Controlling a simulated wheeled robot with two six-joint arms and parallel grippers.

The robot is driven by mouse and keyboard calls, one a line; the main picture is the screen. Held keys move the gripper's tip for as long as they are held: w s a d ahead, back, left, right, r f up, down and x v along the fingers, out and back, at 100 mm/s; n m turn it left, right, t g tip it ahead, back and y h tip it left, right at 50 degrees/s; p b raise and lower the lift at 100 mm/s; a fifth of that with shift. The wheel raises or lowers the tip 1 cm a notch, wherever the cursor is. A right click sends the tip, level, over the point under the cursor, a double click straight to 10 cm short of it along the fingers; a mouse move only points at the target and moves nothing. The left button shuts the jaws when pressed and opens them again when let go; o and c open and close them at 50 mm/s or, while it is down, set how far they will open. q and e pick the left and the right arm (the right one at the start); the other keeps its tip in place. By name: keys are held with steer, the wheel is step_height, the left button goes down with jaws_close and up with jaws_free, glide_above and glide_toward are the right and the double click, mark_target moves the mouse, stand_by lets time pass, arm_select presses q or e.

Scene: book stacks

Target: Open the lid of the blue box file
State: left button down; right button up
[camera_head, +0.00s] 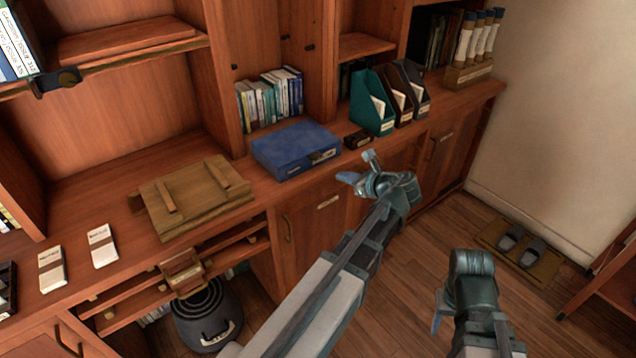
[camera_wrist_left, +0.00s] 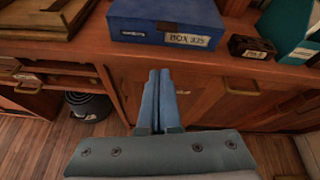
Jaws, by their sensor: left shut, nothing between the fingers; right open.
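The blue box file (camera_head: 293,147) lies flat on the wooden counter with its lid shut. Its front face, with a label, shows in the left wrist view (camera_wrist_left: 168,26). My left gripper (camera_head: 358,170) is in front of the counter, to the right of and apart from the box. In the left wrist view its two fingers (camera_wrist_left: 159,80) are shut together with nothing between them, pointing toward the box's front. My right gripper (camera_head: 440,310) is low at the front right, over the floor and far from the box; its fingers are partly hidden.
A small dark labelled box (camera_head: 357,139) and teal file holder (camera_head: 372,103) stand right of the blue box. A wooden board (camera_head: 190,197) lies left of it. Books (camera_head: 270,98) stand behind. Cabinet doors (camera_head: 313,225) are below; slippers (camera_head: 510,237) lie on a mat.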

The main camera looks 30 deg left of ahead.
arm_select(q)
steer(key=shift+w+a+f+m+y+b, duration=0.3)
steer(key=shift+w+a+f+b, duration=0.45)
steer(key=shift+a, duration=1.1)
steer(key=shift+w+a+f+m+y+b, duration=0.15)
steer(key=shift+w+a+f+m+b, duration=0.55)
steer(key=shift+a, duration=1.2)
steer(key=shift+w+a+f+m+y+b, duration=0.1)
steer(key=shift+w+a+f+y+b, duration=0.2)
steer(key=shift+w+a+b, duration=1.15)
arm_select(e)
steer(key=shift+a+f+p, duration=0.1)
steer(key=shift+f+p, duration=0.55)
steer(key=shift+f, duration=2.25)
arm_select(q)
steer(key=shift+s+a, duration=0.3)
steer(key=shift+a, duration=0.1)
